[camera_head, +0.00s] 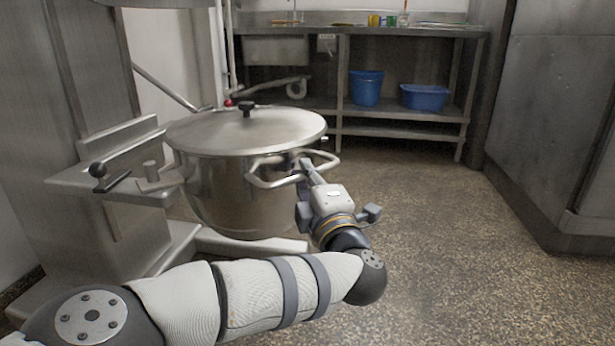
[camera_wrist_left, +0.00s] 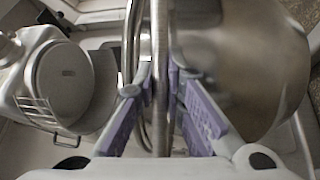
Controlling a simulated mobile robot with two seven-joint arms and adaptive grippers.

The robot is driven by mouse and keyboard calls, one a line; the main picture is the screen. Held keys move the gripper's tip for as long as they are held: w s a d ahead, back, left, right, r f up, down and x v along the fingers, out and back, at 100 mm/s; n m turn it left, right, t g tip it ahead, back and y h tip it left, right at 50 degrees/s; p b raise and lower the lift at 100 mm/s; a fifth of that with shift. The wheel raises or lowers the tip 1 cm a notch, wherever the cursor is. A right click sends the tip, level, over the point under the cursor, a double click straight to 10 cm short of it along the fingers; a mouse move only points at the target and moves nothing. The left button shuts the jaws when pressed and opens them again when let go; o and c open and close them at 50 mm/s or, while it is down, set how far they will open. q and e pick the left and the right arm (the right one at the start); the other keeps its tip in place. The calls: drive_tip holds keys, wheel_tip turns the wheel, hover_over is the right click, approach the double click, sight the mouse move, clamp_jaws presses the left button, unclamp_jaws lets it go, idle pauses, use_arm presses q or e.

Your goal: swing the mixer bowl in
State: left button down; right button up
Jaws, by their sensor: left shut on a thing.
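The mixer bowl (camera_head: 235,170) is a large steel bowl with a flat lid (camera_head: 220,130) and a black knob on top. It sits beside the grey mixer body (camera_head: 85,150) at the left of the head view. A bent-rod handle (camera_head: 265,180) sticks out from its front right side. My left gripper (camera_head: 304,168) is at this handle, and its purple-padded fingers close on the metal rod (camera_wrist_left: 161,60) in the left wrist view. The bowl wall (camera_wrist_left: 245,60) fills the right of that view. My right gripper is not in view.
A steel sink table (camera_head: 400,33) stands at the back, with a blue bucket (camera_head: 366,88) and a blue basin (camera_head: 425,97) on its shelf. A large metal cabinet (camera_head: 555,110) stands at the right. The floor (camera_head: 440,240) between is clear.

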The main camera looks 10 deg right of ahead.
use_arm(q)
drive_tip(key=c, duration=1.7)
unclamp_jaws()
drive_tip(key=shift+o, duration=0.2)
drive_tip(key=v, duration=1.2)
